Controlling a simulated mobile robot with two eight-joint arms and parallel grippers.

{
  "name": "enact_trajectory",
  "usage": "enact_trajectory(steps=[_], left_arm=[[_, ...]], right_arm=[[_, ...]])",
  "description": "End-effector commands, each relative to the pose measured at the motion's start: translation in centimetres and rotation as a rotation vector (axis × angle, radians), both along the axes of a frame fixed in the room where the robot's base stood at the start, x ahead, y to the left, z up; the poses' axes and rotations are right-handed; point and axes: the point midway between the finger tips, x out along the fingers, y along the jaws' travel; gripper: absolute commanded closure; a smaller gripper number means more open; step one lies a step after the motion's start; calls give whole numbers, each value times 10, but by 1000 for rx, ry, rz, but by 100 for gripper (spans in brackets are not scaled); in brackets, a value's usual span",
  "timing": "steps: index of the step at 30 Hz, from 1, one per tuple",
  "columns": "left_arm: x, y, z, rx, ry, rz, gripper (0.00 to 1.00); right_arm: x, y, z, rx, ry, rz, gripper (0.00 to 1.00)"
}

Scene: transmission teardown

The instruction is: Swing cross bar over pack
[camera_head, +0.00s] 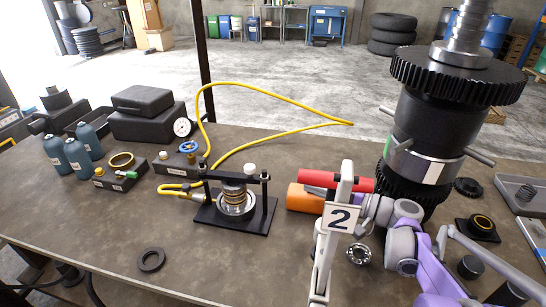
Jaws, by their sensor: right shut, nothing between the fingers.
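A small black press fixture (262,215) stands upright near the middle of the bench. The pack sits in a silver ring on the base. My right gripper (318,189) is to the right of the fixture, apart from it, at the end of my purple and grey arm. It is shut and empty; its fingers show only small among red and orange cylinders. My left gripper is not in view.
A tall black geared shaft assembly (432,120) stands at the right. A red cylinder (358,184) and an orange cylinder (303,198) lie near my gripper. A yellow hose (275,91) loops behind the fixture. A black ring (151,259) lies in front; the bench (90,225) is clear around it.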

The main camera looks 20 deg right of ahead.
Motion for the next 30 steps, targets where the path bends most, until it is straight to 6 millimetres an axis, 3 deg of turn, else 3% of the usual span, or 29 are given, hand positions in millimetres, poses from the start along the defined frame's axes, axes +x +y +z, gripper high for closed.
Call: enact_trajectory(steps=[8,21,30], left_arm=[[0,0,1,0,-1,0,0],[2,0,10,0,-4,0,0],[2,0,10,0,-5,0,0]], right_arm=[[12,11,0,0,0,3,100],[70,55,0,1,-1,3,100],[79,61,-1,0,0,0,100]])
